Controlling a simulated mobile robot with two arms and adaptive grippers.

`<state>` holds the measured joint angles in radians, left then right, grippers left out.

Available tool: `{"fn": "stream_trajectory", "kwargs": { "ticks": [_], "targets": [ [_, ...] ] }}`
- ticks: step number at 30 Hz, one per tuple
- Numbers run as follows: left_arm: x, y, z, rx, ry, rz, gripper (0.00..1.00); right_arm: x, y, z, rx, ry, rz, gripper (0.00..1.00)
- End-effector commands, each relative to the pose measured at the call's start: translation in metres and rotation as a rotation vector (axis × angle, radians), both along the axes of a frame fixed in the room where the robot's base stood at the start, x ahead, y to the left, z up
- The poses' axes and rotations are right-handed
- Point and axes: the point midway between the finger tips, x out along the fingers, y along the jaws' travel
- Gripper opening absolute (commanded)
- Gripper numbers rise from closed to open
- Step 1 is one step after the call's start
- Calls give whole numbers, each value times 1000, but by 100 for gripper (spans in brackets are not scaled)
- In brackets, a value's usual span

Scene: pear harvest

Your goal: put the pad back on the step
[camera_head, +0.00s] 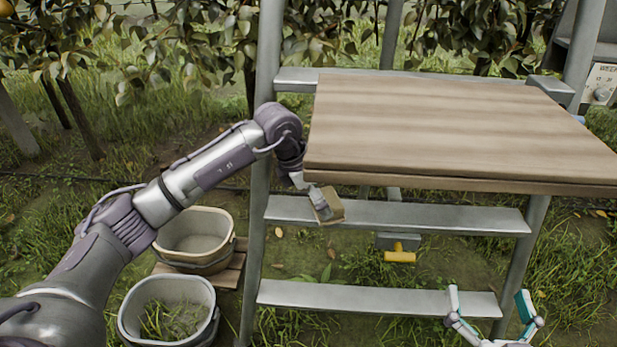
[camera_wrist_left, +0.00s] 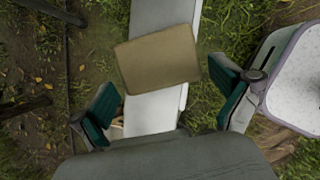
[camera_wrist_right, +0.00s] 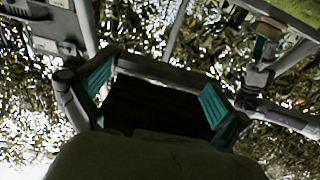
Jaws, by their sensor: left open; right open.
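The tan pad (camera_head: 328,206) is at the left end of the middle grey step (camera_head: 430,216), under the wooden board. In the left wrist view the pad (camera_wrist_left: 158,58) lies askew across the step (camera_wrist_left: 152,112), its sides past both step edges. I cannot tell if it touches the step. My left gripper (camera_head: 313,192) is over the pad; in its wrist view the fingers (camera_wrist_left: 163,78) are open on either side, apart from the pad. My right gripper (camera_head: 489,298) is open and empty, low at the right. In its wrist view the fingers (camera_wrist_right: 155,92) frame the board's underside.
The wooden board (camera_head: 460,130) covers the ladder's upper part. A lower step (camera_head: 380,299) runs below. Two buckets, one beige (camera_head: 195,242) and one with grass (camera_head: 168,312), stand at the left. A yellow-handled tool (camera_head: 400,256) is behind the steps. Leafy trees stand behind.

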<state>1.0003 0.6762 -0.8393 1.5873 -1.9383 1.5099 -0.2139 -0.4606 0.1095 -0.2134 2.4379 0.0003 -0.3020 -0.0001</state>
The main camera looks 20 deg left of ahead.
Motion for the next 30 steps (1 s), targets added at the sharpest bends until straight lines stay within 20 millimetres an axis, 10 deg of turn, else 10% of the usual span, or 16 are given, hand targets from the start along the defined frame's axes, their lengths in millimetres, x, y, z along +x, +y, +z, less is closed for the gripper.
{"fn": "stream_trajectory", "kwargs": {
  "ticks": [13, 30],
  "targets": [
    [-21, 28, 86, 0, -2, 1, 100, -22, -18, -78, -119, 474, -31, 100],
    [-26, 32, 99, 0, 0, -1, 100, -31, -23, -94, -139, 563, -36, 100]
  ]
}}
